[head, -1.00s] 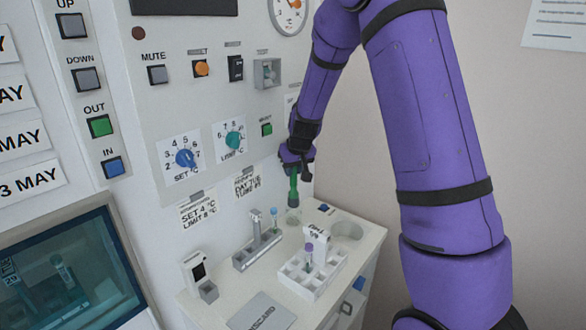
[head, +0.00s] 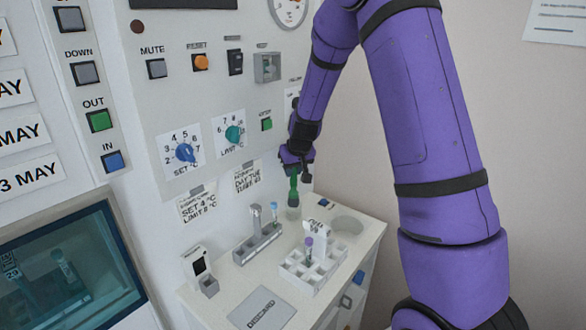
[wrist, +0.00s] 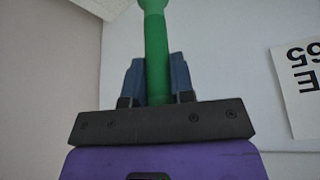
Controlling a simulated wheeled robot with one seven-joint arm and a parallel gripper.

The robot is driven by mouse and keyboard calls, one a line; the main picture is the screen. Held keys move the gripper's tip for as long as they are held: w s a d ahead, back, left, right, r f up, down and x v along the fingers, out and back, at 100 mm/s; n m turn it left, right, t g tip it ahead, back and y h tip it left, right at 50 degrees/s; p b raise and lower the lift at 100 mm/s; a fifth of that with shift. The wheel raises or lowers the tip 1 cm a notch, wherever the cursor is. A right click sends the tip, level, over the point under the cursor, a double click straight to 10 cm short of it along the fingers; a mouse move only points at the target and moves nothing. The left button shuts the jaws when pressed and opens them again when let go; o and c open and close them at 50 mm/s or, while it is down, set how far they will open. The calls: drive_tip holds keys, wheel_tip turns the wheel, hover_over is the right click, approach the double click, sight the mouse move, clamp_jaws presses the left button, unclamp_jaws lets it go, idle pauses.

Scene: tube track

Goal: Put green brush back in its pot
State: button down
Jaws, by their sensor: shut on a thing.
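The green brush (head: 293,187) is upright below my gripper (head: 294,172) in the head view. Its lower end is at the clear pot (head: 293,212), which stands at the back of the white counter by the panel. I cannot tell how deep the brush reaches into the pot. In the wrist view the green handle (wrist: 156,50) runs between the two blue-grey fingers of my gripper (wrist: 158,80), which are shut on it. The pot does not show in the wrist view.
The panel with knobs (head: 184,152) rises close behind my gripper.

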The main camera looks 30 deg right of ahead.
drive_tip(key=shift+f, duration=0.15)
drive_tip(key=shift+f, duration=0.85)
drive_tip(key=c, duration=0.9)
unclamp_jaws()
drive_tip(key=shift+r, duration=0.1)
drive_tip(key=v, duration=1)
drive_tip(key=shift+s+r, duration=0.15)
drive_tip(key=shift+r, duration=0.15)
